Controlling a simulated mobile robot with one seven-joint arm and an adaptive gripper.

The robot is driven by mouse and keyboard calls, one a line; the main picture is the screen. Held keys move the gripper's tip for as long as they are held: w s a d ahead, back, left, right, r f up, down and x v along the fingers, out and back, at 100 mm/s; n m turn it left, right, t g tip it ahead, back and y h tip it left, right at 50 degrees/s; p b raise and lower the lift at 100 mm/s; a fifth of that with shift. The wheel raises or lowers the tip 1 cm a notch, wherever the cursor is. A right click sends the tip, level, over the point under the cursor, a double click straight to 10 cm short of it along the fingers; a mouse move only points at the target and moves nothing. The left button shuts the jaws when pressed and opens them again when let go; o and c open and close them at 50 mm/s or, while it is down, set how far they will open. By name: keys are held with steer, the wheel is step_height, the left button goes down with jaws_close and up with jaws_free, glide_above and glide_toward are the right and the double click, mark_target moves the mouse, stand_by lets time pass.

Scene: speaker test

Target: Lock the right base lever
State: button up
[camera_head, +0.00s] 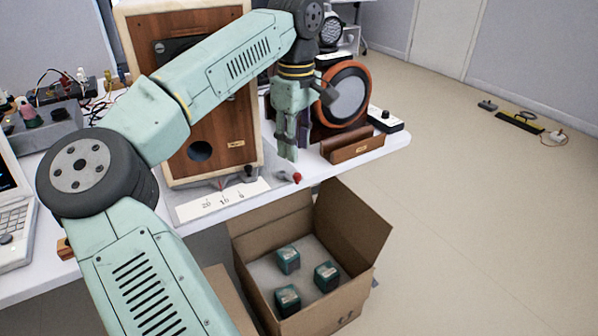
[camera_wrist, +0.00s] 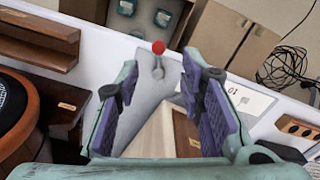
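The right base lever, a short grey lever with a red knob (camera_head: 297,177), is at the front edge of the white table, right of the wooden speaker cabinet (camera_head: 178,143). In the wrist view the red knob (camera_wrist: 158,47) is ahead, between and just beyond the fingertips, with its grey shaft pointing back toward the cabinet (camera_wrist: 150,140). My gripper (camera_head: 287,152) points down just above and behind the lever. In the wrist view my gripper (camera_wrist: 160,70) is open, its purple-padded fingers apart with nothing gripped. Whether a finger touches the lever cannot be told.
A white scale card (camera_head: 222,199) lies before the cabinet. An orange-rimmed round speaker (camera_head: 349,92) and a wooden block (camera_head: 352,147) stand right. A cardboard box (camera_head: 350,290) with several green items (camera_head: 288,259) is below the table edge. Floor at right is mostly clear.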

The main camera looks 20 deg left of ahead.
mark_target(297, 174)
step_height(297, 174, down, 8)
steer(key=shift+d+r, duration=0.1)
stand_by(0.4)
jaws_close()
stand_by(0.3)
